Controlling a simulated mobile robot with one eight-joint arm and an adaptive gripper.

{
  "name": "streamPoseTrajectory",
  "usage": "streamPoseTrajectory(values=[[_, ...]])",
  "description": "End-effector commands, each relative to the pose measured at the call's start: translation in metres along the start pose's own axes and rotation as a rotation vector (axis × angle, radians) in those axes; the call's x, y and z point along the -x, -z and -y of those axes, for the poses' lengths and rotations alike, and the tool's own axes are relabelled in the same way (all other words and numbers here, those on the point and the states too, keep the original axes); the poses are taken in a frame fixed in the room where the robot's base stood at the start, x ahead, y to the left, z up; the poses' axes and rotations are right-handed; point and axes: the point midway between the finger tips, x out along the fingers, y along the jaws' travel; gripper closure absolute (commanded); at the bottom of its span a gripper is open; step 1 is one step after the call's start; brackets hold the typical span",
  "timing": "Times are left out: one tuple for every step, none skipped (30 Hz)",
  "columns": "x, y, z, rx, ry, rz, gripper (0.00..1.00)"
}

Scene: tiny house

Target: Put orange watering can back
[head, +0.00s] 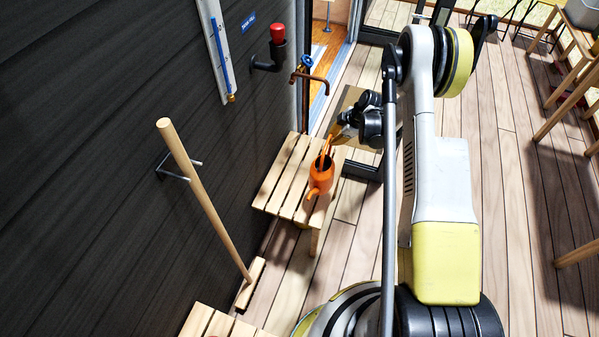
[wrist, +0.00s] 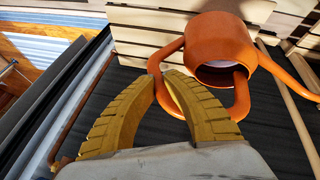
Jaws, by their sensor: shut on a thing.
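The orange watering can (head: 321,178) is at the slatted wooden stool (head: 287,172) by the dark wall, over its right front part. I cannot tell whether its base touches the slats. My gripper (head: 333,138) reaches it from behind, at the handle. In the wrist view the can (wrist: 217,42) shows its open mouth, with its looped handle running down to my gripper (wrist: 166,78). The yellow ridged fingers are shut on that handle. The fingertips are partly hidden by the handle in the head view.
A broom (head: 205,200) leans against the wall left of the stool. A copper tap (head: 309,75) and a red-capped fitting (head: 278,42) stick out of the wall above the stool. Another slatted surface (head: 215,323) is at the bottom.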

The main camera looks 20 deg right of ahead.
Motion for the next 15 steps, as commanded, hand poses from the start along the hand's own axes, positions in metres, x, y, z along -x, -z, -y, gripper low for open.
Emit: streamPoseTrajectory(values=[[-0.015, 0.008, 0.005, 0.004, 0.002, -0.002, 1.0], [-0.021, 0.013, 0.007, 0.004, 0.002, -0.002, 1.0], [-0.03, 0.019, 0.009, 0.003, 0.002, -0.002, 1.0], [-0.037, 0.024, 0.011, 0.004, 0.002, -0.002, 1.0], [-0.044, 0.029, 0.013, 0.003, 0.001, -0.002, 1.0], [-0.052, 0.036, 0.016, 0.003, 0.002, -0.002, 1.0], [-0.058, 0.04, 0.017, 0.003, 0.002, -0.002, 1.0], [-0.063, 0.044, 0.019, 0.002, 0.002, -0.002, 1.0], [-0.069, 0.049, 0.021, 0.003, 0.001, -0.001, 1.0], [-0.073, 0.052, 0.022, 0.002, 0.001, -0.001, 1.0], [-0.077, 0.055, 0.023, 0.001, 0.0, -0.001, 1.0], [-0.081, 0.059, 0.024, 0.001, 0.0, 0.0, 1.0], [-0.084, 0.061, 0.024, 0.001, 0.0, 0.0, 1.0], [-0.085, 0.063, 0.025, 0.0, 0.0, 0.0, 1.0], [-0.087, 0.064, 0.025, -0.001, 0.0, 0.0, 1.0]])
